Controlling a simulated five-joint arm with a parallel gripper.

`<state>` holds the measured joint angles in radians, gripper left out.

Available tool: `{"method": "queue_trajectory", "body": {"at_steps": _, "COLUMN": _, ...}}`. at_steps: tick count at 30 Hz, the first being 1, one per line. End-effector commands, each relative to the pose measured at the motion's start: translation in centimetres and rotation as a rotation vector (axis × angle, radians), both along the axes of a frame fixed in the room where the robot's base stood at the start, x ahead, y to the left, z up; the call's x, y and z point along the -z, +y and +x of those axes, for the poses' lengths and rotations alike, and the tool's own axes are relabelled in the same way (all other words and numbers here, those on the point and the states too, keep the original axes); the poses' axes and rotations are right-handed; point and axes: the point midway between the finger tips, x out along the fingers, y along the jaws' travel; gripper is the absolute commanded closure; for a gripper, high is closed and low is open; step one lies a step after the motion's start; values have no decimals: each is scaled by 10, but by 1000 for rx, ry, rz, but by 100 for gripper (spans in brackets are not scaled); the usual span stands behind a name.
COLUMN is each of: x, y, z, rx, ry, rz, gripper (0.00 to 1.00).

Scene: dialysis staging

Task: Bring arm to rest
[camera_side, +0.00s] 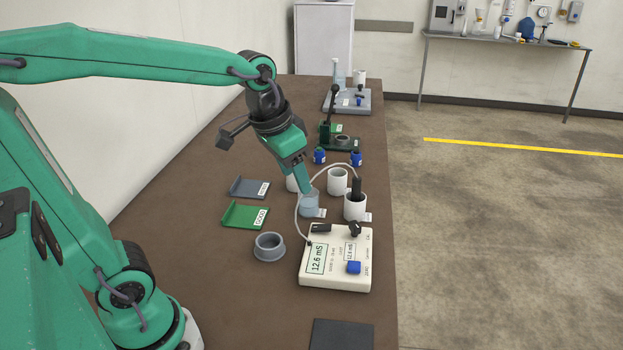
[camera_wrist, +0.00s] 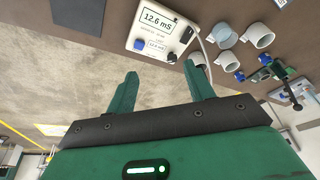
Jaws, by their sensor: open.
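My gripper (camera_side: 305,186) is green and points down over the brown table, among the cups. In the wrist view my gripper (camera_wrist: 161,70) has its two fingers well apart, with nothing between them. In the side view the fingers overlap a blue-grey cup (camera_side: 310,206). In the wrist view the blue-grey cup (camera_wrist: 223,36) stands clear, right of the fingers. A cream meter (camera_side: 338,275) reading 12.6 mS lies in front of the cups; the meter (camera_wrist: 150,40) also shows beyond the fingers in the wrist view.
White cups (camera_side: 337,182) stand close by; one (camera_side: 355,209) holds a black probe cabled to the meter. A grey ring (camera_side: 269,246), a green bracket (camera_side: 243,215) and a grey bracket (camera_side: 249,187) lie left. A dark press (camera_side: 329,125) stands behind. The table's right edge is near the meter.

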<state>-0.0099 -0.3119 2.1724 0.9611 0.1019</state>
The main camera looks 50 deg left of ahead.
Motion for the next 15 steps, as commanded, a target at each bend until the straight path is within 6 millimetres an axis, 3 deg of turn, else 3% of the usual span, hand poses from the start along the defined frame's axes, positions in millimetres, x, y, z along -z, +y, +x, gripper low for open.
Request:
{"method": "queue_trajectory", "body": {"at_steps": 9, "x": 0, "y": -2, "z": -57, "rx": -46, "ry": -97, "rz": -19, "gripper": 47}}
{"method": "queue_trajectory", "body": {"at_steps": 15, "x": 7, "y": -3, "z": -83, "rx": -70, "ry": -146, "rz": -32, "gripper": 47}}
